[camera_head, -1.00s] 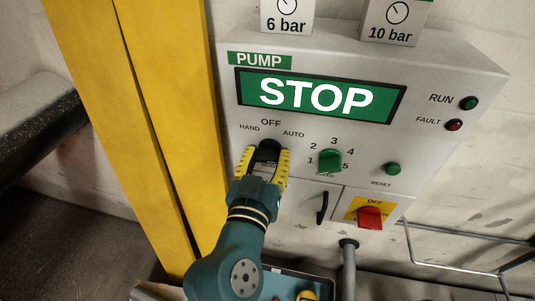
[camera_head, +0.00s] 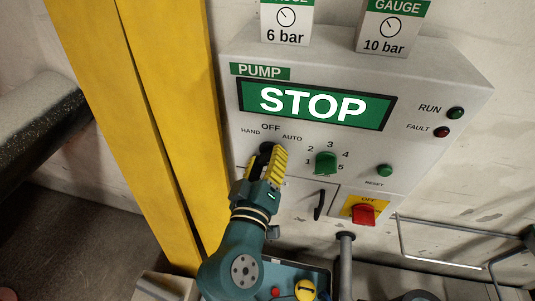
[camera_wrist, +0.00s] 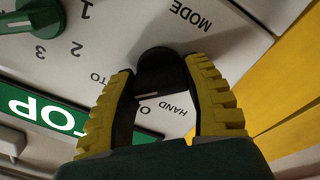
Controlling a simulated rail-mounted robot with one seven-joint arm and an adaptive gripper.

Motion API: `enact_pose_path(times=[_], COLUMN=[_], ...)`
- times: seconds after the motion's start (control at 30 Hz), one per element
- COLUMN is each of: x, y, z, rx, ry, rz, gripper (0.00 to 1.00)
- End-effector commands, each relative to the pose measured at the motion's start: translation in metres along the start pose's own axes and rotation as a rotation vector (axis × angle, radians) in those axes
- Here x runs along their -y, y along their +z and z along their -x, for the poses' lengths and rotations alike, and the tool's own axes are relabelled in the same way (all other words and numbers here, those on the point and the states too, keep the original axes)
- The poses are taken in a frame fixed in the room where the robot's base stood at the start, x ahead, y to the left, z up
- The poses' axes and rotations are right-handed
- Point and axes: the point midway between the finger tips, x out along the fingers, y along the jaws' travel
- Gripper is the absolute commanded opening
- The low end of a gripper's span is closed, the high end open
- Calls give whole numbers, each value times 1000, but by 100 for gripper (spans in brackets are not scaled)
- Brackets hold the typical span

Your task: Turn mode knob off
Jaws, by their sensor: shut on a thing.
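The black mode knob (camera_head: 266,148) sits on the pump panel below the word OFF, between the HAND and AUTO labels. My gripper (camera_head: 267,154) has its yellow ribbed fingers on either side of it and is shut on it. In the wrist view the knob (camera_wrist: 160,72) is between the two fingertips, with MODE and HAND printed nearby. A small pale mark shows near the knob toward the partly hidden OFF label. I cannot tell the knob's exact pointing. The display (camera_head: 315,104) reads STOP.
A green numbered selector knob (camera_head: 325,163) is just right of my gripper. A green reset button (camera_head: 384,171) and a red switch (camera_head: 363,214) are farther right. A black handle (camera_head: 319,205) is below. A yellow post (camera_head: 165,120) stands close on the left.

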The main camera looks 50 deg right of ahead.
Motion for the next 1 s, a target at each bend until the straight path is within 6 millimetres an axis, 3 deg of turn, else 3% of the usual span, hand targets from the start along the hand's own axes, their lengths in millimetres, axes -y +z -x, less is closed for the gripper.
enact_pose_path(times=[0.53, 0.57, 0.7, 1.0], x=[1, 1, 0, 0], y=[1, 1, 1, 0], z=[0, 0, 0, 2], rx=[1, 1, 1, 0], ry=[-1, -1, 0, 0], rz=[31, 31, 30, 30], gripper=[13, 53, 78, 78])
